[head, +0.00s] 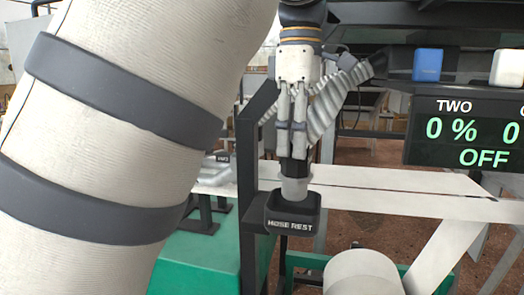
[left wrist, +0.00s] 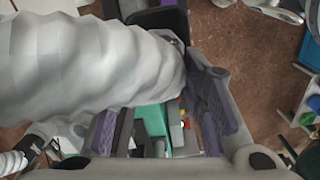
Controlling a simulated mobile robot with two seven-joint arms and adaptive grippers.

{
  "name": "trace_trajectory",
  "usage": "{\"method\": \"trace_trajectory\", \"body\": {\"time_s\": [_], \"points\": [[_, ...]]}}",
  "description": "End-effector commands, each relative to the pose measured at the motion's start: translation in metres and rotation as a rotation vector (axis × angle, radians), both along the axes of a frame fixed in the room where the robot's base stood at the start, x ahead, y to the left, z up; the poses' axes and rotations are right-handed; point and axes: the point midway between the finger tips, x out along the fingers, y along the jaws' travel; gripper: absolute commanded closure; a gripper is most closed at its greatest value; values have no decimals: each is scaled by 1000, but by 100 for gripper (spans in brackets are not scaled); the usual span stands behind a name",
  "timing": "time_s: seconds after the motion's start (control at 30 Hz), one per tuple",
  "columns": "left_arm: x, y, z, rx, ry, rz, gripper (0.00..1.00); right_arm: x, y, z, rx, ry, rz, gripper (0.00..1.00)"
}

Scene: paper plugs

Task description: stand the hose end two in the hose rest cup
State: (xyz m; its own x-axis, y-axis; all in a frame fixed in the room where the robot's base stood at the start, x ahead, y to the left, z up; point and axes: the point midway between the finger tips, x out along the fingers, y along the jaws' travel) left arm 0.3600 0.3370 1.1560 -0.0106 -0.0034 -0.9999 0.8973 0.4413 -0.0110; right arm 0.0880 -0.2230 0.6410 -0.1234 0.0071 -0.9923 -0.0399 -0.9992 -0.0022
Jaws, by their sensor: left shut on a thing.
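My left gripper (head: 298,128) points down in the head view, shut on hose end two. Below the fingers show the hose end's dark shaft and its grey tip (head: 295,188). The hose end looks close to upright. The hose rest cup (head: 291,218), black and lettered HOSE REST, is directly below. The tip overlaps the cup's mouth; how deep it sits, or whether it touches the bottom, I cannot tell. A grey ribbed hose (head: 330,108) runs up to the right beside the gripper. In the left wrist view the pale hose (left wrist: 85,65) fills the left and hides much.
A dark post (head: 248,170) stands just left of the cup, above a green base (head: 205,262). A display (head: 465,133) at right reads TWO, 0 %, OFF, below a blue block (head: 428,65). A pale roll (head: 362,273) and paper strip (head: 420,190) lie right of the cup.

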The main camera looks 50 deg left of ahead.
Motion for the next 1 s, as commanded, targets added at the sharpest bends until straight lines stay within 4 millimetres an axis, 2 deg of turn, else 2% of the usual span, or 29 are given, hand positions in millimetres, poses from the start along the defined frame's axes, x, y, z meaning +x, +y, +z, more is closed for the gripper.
{"method": "trace_trajectory", "body": {"time_s": [1.0], "points": [[0,0,-30,-1,0,-1,97,0,0,0,0,-1,0,60]]}}
